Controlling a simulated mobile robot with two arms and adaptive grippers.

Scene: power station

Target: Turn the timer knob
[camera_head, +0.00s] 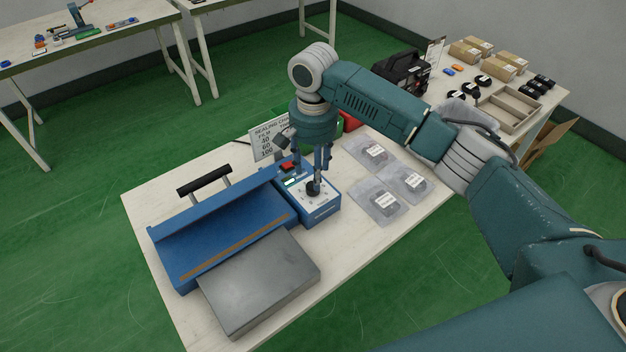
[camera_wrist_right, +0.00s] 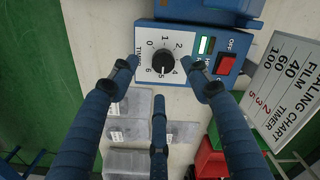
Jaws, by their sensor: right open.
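The black timer knob (camera_head: 313,188) sits on the white top face of the blue control box (camera_head: 322,212), at the right end of the blue sealer (camera_head: 215,233). In the right wrist view, the knob (camera_wrist_right: 163,58) stands inside a ring of numbers from 0 to 6; its exact setting is too small to read. My right gripper (camera_head: 313,173) points down over the knob. It is open, with its fingers (camera_wrist_right: 160,66) spread around the knob and no clear contact seen. My left gripper is not in view.
A red switch (camera_wrist_right: 226,64) and a lit green indicator (camera_wrist_right: 206,45) sit beside the dial. A sealing chart sign (camera_head: 268,141) stands behind the box. Clear bags (camera_head: 377,200) lie to its right. A grey metal plate (camera_head: 258,285) lies in front of the sealer.

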